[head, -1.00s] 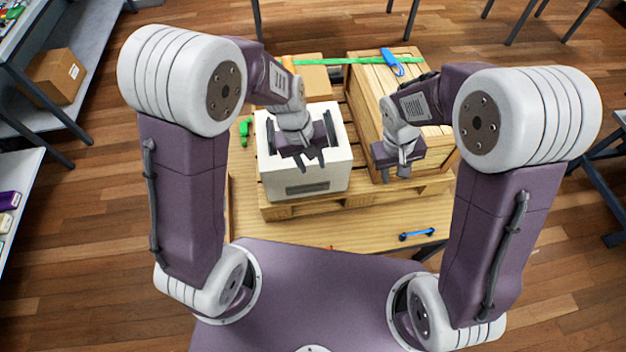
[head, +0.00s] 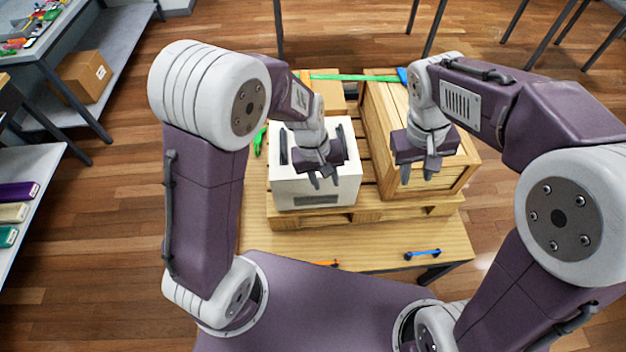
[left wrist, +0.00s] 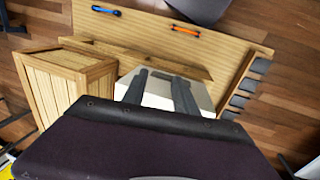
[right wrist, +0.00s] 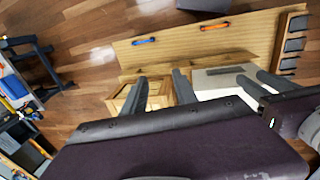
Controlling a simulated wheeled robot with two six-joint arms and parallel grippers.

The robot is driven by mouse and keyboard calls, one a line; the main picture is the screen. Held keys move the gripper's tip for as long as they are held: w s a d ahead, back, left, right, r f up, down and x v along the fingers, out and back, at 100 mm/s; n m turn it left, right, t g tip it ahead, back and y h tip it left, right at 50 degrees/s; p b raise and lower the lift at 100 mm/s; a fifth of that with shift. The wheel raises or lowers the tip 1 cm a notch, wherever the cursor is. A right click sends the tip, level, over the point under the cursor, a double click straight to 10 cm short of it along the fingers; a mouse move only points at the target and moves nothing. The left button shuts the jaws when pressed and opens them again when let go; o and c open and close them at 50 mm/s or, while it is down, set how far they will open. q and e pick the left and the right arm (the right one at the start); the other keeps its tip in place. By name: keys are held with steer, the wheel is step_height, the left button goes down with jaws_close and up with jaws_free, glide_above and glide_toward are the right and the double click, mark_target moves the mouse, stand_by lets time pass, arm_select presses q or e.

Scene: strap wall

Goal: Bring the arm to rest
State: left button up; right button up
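My left gripper (head: 323,180) is above the white box (head: 285,188), pointing down, with its fingers apart and nothing between them. The left wrist view shows its two fingers (left wrist: 158,92) apart over the white box (left wrist: 158,103). My right gripper (head: 418,172) is above the front of the slatted wooden crate (head: 375,128), fingers apart and empty. In the right wrist view its fingers (right wrist: 160,95) are spread over the crate (right wrist: 122,95). My right forearm hides part of the crate top.
The box and crate stand on a pallet (head: 365,212) on a wooden table (head: 380,255). A green strap (head: 350,77) runs across the back; its blue piece (head: 402,75) is partly hidden. A blue-handled (head: 422,253) and an orange item (head: 325,263) lie at the table's front. A shelf (head: 110,70) stands left.

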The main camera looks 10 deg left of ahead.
arm_select(q)
steer(key=shift+w+a, duration=0.1)
arm_select(e)
steer(key=shift+w+a, duration=0.1)
